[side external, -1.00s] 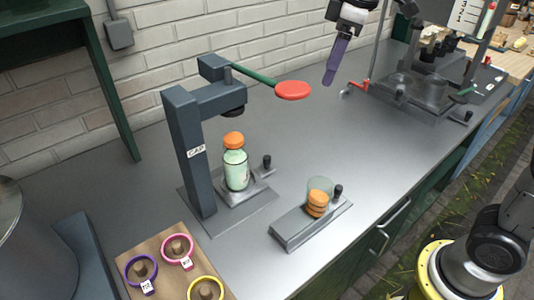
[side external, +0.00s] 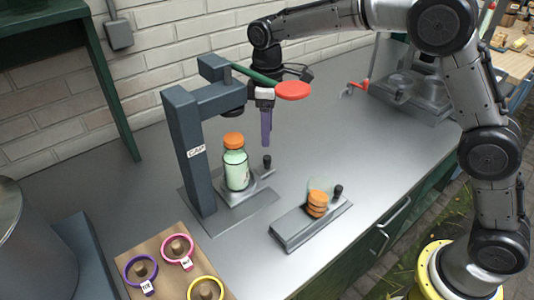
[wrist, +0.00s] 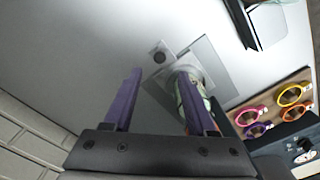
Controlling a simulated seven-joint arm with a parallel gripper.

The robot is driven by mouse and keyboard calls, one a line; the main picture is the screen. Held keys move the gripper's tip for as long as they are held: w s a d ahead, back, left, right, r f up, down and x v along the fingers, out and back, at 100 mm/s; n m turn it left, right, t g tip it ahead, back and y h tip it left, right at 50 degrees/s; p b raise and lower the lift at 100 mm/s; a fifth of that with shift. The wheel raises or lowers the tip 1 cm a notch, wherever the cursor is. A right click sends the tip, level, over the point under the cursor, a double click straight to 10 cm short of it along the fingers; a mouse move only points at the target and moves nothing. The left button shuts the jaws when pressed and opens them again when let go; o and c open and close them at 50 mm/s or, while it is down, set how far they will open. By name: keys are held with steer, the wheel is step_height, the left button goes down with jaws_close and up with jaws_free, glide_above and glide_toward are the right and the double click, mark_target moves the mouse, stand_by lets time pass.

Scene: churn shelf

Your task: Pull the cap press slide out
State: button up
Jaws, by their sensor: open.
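The cap press (side external: 187,140) is a dark blue-grey frame labelled CAP, with a green lever ending in a red pad (side external: 292,90). Its slide (side external: 258,186) sits low at the frame's foot and carries a pale green bottle (side external: 236,172) with an orange cap. A dark upright knob (side external: 267,161) stands on the slide's outer end; it also shows in the wrist view (wrist: 159,57). My gripper (side external: 266,143) points down just above the knob, close to the lever. In the wrist view its purple fingers (wrist: 160,76) are apart and empty, with the bottle (wrist: 188,98) partly hidden by one finger.
A grey block (side external: 296,228) with stacked orange caps (side external: 317,204) and a dark knob stands to the right. A board (side external: 165,262) with coloured rings lies at front left. The brick wall (side external: 160,60) is behind.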

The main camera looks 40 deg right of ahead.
mark_target(267, 157)
step_height(267, 157, down, 8)
stand_by(0.4)
jaws_close()
stand_by(1.3)
